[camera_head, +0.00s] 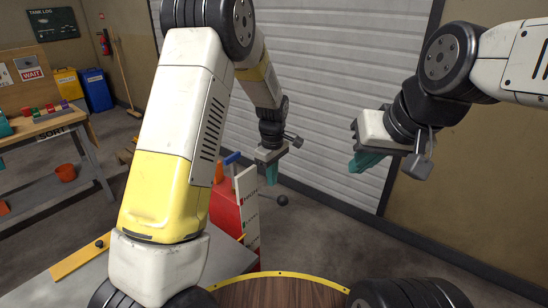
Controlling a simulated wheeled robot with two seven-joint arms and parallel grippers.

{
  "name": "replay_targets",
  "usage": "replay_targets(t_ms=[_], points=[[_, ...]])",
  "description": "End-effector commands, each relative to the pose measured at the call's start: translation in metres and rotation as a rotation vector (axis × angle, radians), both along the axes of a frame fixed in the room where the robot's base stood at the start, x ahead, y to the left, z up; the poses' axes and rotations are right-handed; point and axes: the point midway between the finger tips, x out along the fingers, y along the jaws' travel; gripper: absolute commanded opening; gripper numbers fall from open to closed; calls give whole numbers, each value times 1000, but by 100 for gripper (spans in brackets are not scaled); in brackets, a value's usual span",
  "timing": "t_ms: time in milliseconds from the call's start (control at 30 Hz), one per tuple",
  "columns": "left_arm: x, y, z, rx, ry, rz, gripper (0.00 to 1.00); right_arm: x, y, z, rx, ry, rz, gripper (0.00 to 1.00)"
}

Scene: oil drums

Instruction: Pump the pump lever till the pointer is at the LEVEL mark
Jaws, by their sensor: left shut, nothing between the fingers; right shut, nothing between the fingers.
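A red pump unit (226,208) stands low in the middle, partly hidden behind my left arm. A white upright panel (247,198) with small red and green marks is on its right side. A dark rod ending in a black ball knob (282,200), which looks like the pump lever, sticks out to the right of the panel. My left gripper (271,176), with teal fingers, is shut and empty above and slightly left of the knob, apart from it in the picture. My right gripper (366,162) is shut and empty, farther right. I cannot make out the pointer or the LEVEL mark.
A workbench (45,125) with coloured blocks stands at the left, with an orange pot (66,172) on its lower shelf. Yellow (67,84) and blue (96,90) bins stand behind. A grey shutter (330,80) closes the back. The floor right of the knob is clear.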

Motion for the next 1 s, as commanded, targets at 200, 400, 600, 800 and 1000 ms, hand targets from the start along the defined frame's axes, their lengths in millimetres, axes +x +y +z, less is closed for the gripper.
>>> replay_targets(t_ms=[200,400,600,800,1000], points=[[-7,-15,-28,1,1,-2,0,0,0,0,0,0,0,0],[-9,-20,-36,1,-1,0,0,0,0,0,0,0,0,0],[-9,-20,-36,0,-1,0,0,0,0,0,0,0,0,0],[-10,-21,-37,6,-4,-2,0,0,0,0,0,0,0,0],[-14,-27,-47,49,-34,-6,0,0,0,0,0,0,0,0]])
